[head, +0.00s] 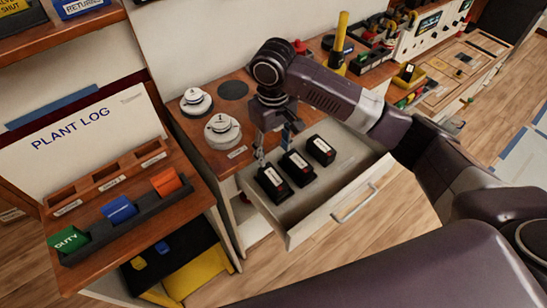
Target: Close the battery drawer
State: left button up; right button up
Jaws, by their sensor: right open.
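The battery drawer (318,206) is pulled open from the wooden bench and has a pale front with a metal bar handle (354,204). Inside it stand three black batteries with white labels: a near one (274,184), a middle one (297,168) and a far one (321,150). My right gripper (272,148) points down at the back of the drawer, close to the bench edge and behind the batteries. It is open, with nothing seen between its fingers. I cannot tell whether it touches anything. My left gripper is not in view.
The bench top (180,115) above the drawer carries two round white weights (222,130). A yellow bin (195,272) stands below. The floor before the drawer is clear.

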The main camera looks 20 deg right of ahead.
aim_at(360, 162)
jog(key=z, duration=1.3)
